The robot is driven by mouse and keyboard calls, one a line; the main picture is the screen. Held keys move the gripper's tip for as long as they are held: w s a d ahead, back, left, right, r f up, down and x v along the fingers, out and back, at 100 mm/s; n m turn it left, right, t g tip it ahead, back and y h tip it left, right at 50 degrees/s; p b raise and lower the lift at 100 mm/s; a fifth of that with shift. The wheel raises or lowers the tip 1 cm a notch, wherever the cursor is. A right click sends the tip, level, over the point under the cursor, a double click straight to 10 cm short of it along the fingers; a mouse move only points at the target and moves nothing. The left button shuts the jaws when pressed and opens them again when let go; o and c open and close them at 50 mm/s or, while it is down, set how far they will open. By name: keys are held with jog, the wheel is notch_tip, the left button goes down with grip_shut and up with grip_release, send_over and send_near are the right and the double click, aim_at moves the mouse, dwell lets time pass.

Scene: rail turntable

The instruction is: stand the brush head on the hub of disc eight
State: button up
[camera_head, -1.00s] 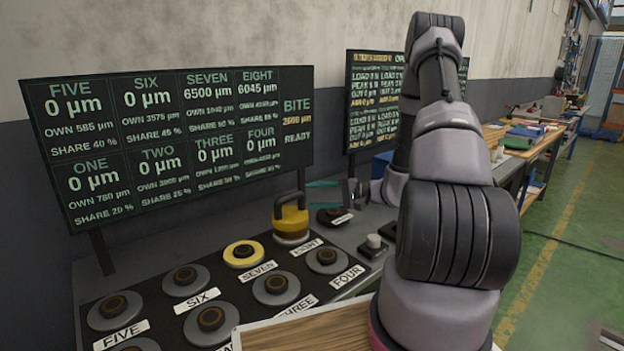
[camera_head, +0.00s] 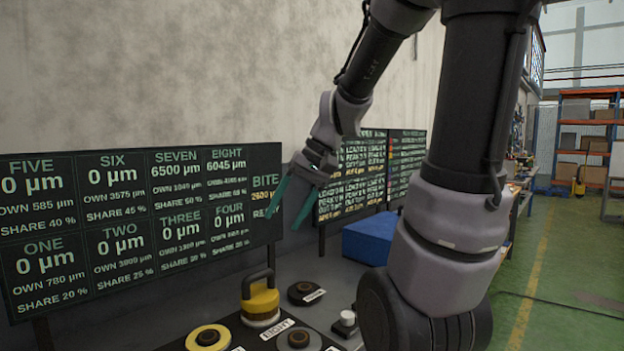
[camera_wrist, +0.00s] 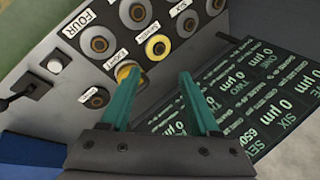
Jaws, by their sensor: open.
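The brush head (camera_head: 262,302) is a yellow block with an arched handle and a pale band around its base. It stands upright over disc eight, behind the EIGHT label (camera_head: 278,329), and hides the hub. In the wrist view the brush head (camera_wrist: 124,71) is partly covered by one finger. My gripper (camera_head: 287,216) is open and empty, its teal fingers pointing down, well above the brush head and apart from it. It also shows in the wrist view (camera_wrist: 158,80).
Yellow disc seven (camera_head: 208,339) lies left of the brush head. A small dark disc (camera_head: 304,290) and a white-knobbed box (camera_head: 347,319) sit to its right. Display boards (camera_head: 140,225) stand behind the panel. A blue box (camera_head: 370,240) is at the back right.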

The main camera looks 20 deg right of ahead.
jog(key=s+d+r+m+t+h, duration=0.1)
jog(key=s+d+r+t+h, duration=0.2)
jog(key=r, duration=0.4)
jog(key=s+t, duration=0.1)
jog(key=s, duration=0.1)
jog(key=shift+s+r+t, duration=0.25)
jog(key=shift+s+t, duration=0.05)
jog(key=shift+s, duration=0.05)
